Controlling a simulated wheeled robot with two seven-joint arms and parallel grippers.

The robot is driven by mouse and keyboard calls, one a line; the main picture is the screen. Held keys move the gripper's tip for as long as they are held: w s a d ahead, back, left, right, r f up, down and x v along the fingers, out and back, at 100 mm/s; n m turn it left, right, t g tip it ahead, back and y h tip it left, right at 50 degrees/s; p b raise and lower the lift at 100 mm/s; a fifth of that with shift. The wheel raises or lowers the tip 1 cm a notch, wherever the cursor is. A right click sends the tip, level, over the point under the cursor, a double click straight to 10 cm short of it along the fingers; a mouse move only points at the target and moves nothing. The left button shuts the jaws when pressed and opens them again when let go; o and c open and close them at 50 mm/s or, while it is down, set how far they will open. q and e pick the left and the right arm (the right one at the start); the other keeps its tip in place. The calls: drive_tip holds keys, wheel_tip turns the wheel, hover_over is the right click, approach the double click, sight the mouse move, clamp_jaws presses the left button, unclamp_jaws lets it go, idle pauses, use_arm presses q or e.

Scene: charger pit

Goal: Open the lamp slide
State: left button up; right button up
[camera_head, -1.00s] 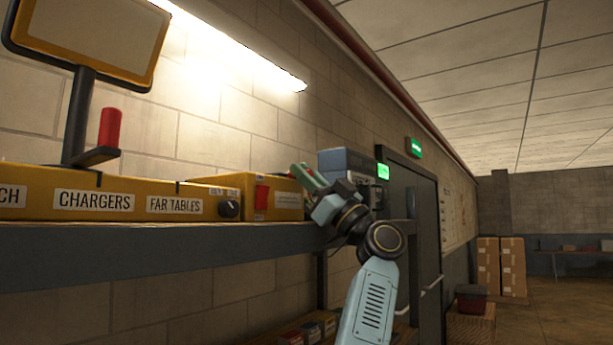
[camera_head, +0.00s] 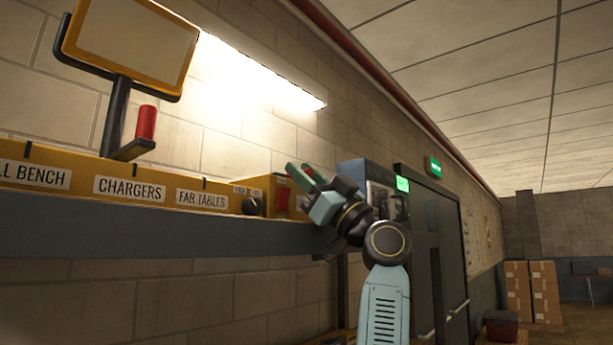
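A long yellow box (camera_head: 151,172) on the shelf carries the labels "CHARGERS", "FAR TABLES" and one ending in "BENCH", with dark notches above them. A dark post rises there with a red handle (camera_head: 146,122) on a short side arm, and a yellow-framed panel (camera_head: 130,43) on top. The handle stands near the "CHARGERS" label. I cannot tell which part is called the lamp slide. My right gripper (camera_head: 303,173) is well to the right of the handle, in front of the box's right end. Its green fingers are apart, with nothing seen between them. My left gripper is not in view.
The grey shelf edge (camera_head: 130,226) runs below the box. A black knob (camera_head: 252,206) sits right of "FAR TABLES". A blue-grey device (camera_head: 365,172) stands behind my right gripper. A dark door (camera_head: 452,255) and cardboard boxes (camera_head: 532,292) are farther right.

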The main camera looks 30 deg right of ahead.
drive_tip(key=shift+o, duration=0.6)
drive_tip(key=shift+f, duration=0.1)
drive_tip(key=shift+s+d+f, duration=0.15)
drive_tip(key=shift+f, duration=0.05)
drive_tip(key=b+v, duration=0.5)
drive_tip(key=v, duration=0.7)
drive_tip(key=shift+s+d+f+b, duration=0.2)
drive_tip(key=shift+s+f+b, duration=0.05)
drive_tip(key=shift+b, duration=0.05)
